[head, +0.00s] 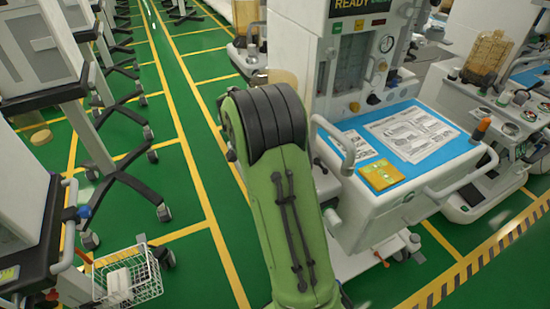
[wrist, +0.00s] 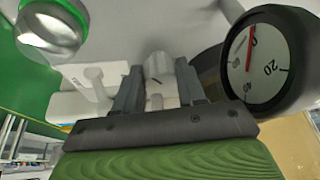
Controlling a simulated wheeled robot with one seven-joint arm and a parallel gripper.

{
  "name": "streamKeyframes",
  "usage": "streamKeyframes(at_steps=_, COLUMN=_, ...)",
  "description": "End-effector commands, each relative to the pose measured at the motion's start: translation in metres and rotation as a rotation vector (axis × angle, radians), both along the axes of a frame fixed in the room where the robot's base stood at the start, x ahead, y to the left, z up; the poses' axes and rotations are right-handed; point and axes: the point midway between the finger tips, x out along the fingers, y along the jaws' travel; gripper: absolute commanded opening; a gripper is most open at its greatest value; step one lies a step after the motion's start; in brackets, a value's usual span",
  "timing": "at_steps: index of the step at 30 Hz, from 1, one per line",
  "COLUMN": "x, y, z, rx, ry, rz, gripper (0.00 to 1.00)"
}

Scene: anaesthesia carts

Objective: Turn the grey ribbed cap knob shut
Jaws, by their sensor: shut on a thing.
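In the wrist view, a pale grey knob (wrist: 158,72) with a short dark mark on it sits between the two fingers of my gripper (wrist: 158,65). The fingers are shut on it, one on each side. In the head view, my green arm reaches toward the white anaesthesia cart (head: 385,218) and hides my gripper and the knob.
In the wrist view, a dark-rimmed gauge (wrist: 262,65) with a red needle stands close on the right. A round silver and green fitting (wrist: 52,28) is at upper left. In the head view, a wire basket (head: 128,278) and wheeled carts stand left, with open green floor between.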

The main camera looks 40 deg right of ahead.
Motion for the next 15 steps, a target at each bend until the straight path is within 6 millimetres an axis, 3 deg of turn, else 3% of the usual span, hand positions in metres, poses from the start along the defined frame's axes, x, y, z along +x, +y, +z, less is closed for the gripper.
streamKeyframes(at_steps=3, x=0.0004, y=0.0005, z=-0.0002, rx=0.001, ry=0.000, rz=0.002, gripper=0.09)
streamKeyframes(at_steps=4, x=0.0004, y=0.0006, z=-0.0004, rx=0.001, ry=0.000, rz=0.002, gripper=0.43)
streamKeyframes(at_steps=8, x=0.0003, y=0.0004, z=-0.0003, rx=0.001, ry=0.000, rz=0.002, gripper=0.63)
streamKeyframes(at_steps=15, x=0.0000, y=0.0002, z=-0.0002, rx=0.001, ry=0.000, rz=0.001, gripper=0.65)
